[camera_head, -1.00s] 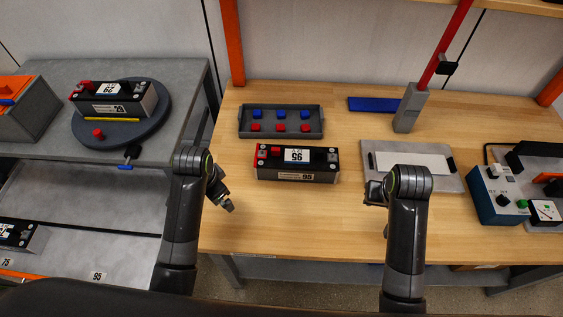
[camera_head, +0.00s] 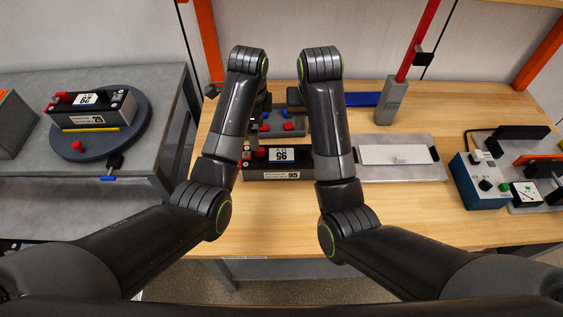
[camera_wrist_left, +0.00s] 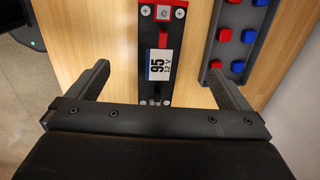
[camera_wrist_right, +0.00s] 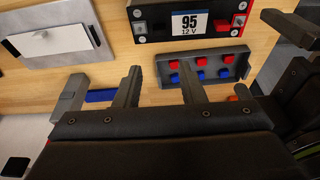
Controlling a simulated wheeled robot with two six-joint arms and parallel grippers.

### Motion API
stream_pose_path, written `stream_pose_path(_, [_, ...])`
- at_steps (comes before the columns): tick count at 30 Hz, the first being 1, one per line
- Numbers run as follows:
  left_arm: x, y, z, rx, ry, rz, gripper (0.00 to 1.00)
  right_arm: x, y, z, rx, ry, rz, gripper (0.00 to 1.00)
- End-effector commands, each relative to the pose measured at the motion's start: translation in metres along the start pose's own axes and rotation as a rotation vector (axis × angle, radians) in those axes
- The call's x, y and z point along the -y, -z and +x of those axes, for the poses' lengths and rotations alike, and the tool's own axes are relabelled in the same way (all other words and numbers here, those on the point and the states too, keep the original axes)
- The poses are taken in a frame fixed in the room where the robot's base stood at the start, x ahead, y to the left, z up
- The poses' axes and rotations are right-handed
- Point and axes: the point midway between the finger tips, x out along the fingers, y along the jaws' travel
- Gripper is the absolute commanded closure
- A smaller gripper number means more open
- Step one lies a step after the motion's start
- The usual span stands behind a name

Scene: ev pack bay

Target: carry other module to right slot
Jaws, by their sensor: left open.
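The black module (camera_head: 280,174) labelled 95 lies on the wooden bench, partly behind my arms. It also shows in the left wrist view (camera_wrist_left: 158,92) and at the top of the right wrist view (camera_wrist_right: 163,30). My left gripper (camera_wrist_left: 158,70) is open with its fingers apart on either side of this module in the picture; I see no contact. My right gripper (camera_wrist_right: 160,70) is open and empty, near the grey tray of caps (camera_wrist_right: 235,66). Another black module (camera_head: 95,110) stands on the round turntable (camera_head: 135,125) at left. No slot is clearly visible.
A grey plate with a white panel (camera_head: 400,156) lies right of the module. A grey post (camera_head: 391,99) with a red pole stands behind it. A blue tester (camera_head: 480,180) stands at right. The bench front is clear. My two arms are close together.

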Motion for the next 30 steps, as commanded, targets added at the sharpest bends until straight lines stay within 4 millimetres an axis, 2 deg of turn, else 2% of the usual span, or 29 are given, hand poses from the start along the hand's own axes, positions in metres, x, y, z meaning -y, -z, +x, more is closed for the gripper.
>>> stream_pose_path(5, [0.000,-0.001,0.012,0.001,-0.002,-0.002,0.00,-0.001,-0.001,0.012,0.004,-0.001,0.000,0.64])
stream_pose_path(21, [-0.001,-0.001,0.111,0.001,-0.003,-0.003,0.00,-0.001,-0.001,0.112,0.004,-0.002,0.000,0.64])
stream_pose_path(30, [0.000,-0.001,0.151,0.002,-0.002,-0.001,0.00,-0.001,0.000,0.151,0.001,-0.001,0.001,0.64])
